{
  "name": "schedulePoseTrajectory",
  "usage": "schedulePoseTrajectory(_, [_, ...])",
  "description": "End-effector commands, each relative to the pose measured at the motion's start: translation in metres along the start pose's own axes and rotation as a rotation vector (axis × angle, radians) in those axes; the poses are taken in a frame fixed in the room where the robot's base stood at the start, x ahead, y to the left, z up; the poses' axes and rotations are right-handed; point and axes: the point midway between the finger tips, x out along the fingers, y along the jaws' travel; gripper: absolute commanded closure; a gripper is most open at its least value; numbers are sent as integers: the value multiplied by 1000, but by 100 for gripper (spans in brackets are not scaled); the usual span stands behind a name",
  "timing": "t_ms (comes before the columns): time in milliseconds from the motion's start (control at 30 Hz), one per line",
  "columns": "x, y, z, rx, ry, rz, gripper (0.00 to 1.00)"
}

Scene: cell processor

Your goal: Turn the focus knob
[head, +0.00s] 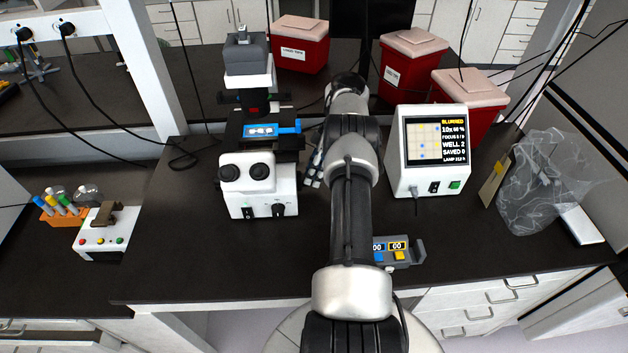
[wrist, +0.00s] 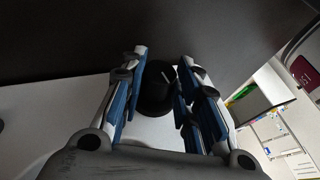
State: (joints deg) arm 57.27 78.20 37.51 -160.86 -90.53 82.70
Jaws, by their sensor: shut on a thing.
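The white microscope (head: 258,196) stands on the dark bench left of my arm, with a blue slide holder on its stage. My gripper (head: 314,168) is at the microscope's right side. In the wrist view my gripper (wrist: 160,82) has its two blue-padded fingers on either side of a round black knob (wrist: 155,98) with a light mark, and is shut on it. This knob is hidden in the head view. The monitor (head: 424,150) to the right shows "BLURRED" at the top, a focus line too small to read surely, "WELL 2" and "SAVED 0".
Red bins (head: 300,46) stand behind the bench. A small counter box (head: 398,252) with a yellow button sits by my arm near the front edge. A clear plastic bag (head: 545,185) lies at the right. Tubes in an orange rack (head: 62,212) are at far left.

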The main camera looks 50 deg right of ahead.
Motion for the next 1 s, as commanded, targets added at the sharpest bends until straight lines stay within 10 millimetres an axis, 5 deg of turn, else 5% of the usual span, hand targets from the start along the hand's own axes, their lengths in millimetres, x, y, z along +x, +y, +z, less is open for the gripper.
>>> schedulePoseTrajectory(467, [0, 0, -3, 1, 5, -9, 95])
schedulePoseTrajectory(500, [0, 0, -3, 1, 5, -9, 68])
schedulePoseTrajectory(767, [0, 0, -2, 1, 3, -8, 51])
schedulePoseTrajectory(1000, [0, 0, -1, 2, 2, -8, 50])
